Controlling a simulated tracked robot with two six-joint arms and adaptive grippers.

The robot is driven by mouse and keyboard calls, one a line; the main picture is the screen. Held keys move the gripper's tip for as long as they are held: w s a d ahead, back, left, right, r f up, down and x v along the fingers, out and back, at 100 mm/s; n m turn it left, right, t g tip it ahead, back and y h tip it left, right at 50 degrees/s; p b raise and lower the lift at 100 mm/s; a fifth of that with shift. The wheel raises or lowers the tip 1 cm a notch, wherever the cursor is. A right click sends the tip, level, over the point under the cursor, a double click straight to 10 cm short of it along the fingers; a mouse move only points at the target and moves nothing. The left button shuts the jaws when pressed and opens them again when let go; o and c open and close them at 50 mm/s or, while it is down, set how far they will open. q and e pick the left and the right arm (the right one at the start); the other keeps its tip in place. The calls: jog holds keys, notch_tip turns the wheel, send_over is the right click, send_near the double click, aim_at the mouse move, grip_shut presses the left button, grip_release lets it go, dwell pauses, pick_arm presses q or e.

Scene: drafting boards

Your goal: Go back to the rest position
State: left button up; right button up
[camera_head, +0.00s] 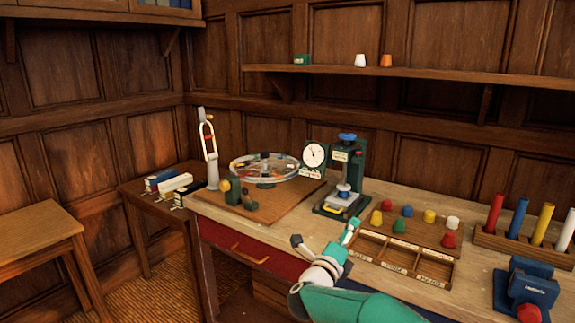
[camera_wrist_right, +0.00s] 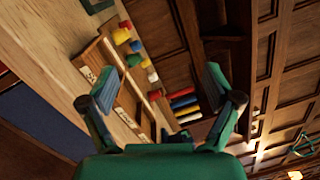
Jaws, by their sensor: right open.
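My right gripper (camera_head: 325,232) reaches in from the bottom of the head view on a green arm, in front of the bench's front edge. Its fingers are spread with nothing between them. In the right wrist view the two fingers of this gripper (camera_wrist_right: 160,85) stand wide apart, with the bench and wall seen tilted beyond them. My left gripper is in neither view.
The wooden bench (camera_head: 392,272) holds a sorting tray (camera_head: 402,253), several coloured pegs, a press (camera_head: 345,180), a dial gauge (camera_head: 314,157) and a rack (camera_head: 520,245) of coloured rods. A dark blue block (camera_head: 526,288) stands at right.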

jog(key=s+f+n+g+y+p, duration=0.1)
jog(key=s+f+n+g+y, duration=0.25)
jog(key=f, duration=0.55)
jog(key=s+f+n+y+p, duration=0.1)
jog(key=s+f+n+y, duration=0.25)
jog(key=f+n, duration=0.45)
jog(key=s+f+n+g+y, duration=0.2)
jog(key=s+f+n, duration=0.2)
jog(key=f, duration=0.5)
jog(key=s+a+f+n+g+y, duration=0.1)
jog(key=s+f+n+g, duration=0.2)
jog(key=s, duration=0.8)
jog(key=s+f+n+g+y+p, duration=0.1)
jog(key=s+f+n+g+y, duration=0.1)
jog(key=s, duration=0.9)
jog(key=s+a+f+n+g+y+p, duration=0.1)
jog(key=s+f+n+g, duration=0.4)
jog(key=s, duration=0.6)
jog(key=shift+s+a+f+y, duration=0.15)
jog(key=shift+a+y, duration=0.15)
jog(key=shift+y, duration=0.1)
